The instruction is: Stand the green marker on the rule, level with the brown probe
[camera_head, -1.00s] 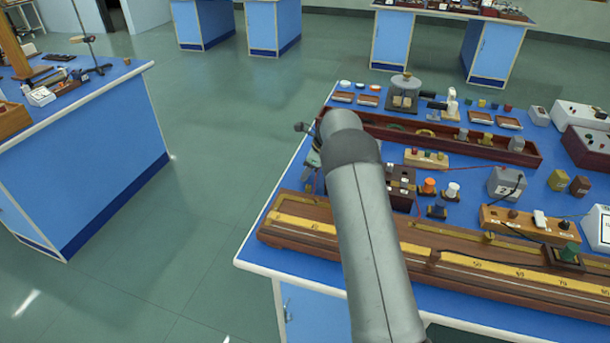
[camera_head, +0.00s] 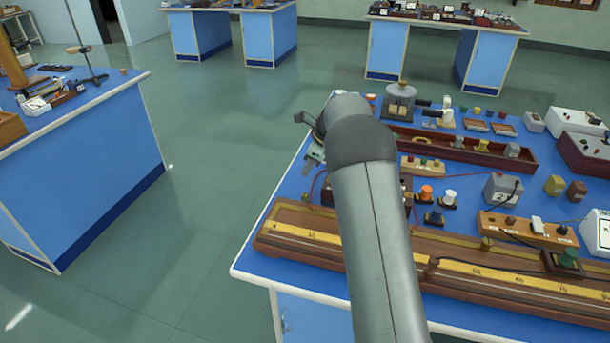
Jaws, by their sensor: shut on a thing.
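The rule is the long wooden board with a yellow scale (camera_head: 520,278) along the front of the right bench. A small dark brown upright piece (camera_head: 433,265) at the scale, just right of my arm, looks like the brown probe. My gripper (camera_head: 313,152) is mostly hidden behind my arm. Only grey parts of it show left of my wrist, above the bench's left side. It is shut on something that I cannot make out. I cannot pick out the green marker. My forearm covers part of the rule.
A wooden block with terminals (camera_head: 525,230), a grey box (camera_head: 503,188) and a long dark red tray (camera_head: 480,153) stand behind the rule. Floor lies open left of the bench.

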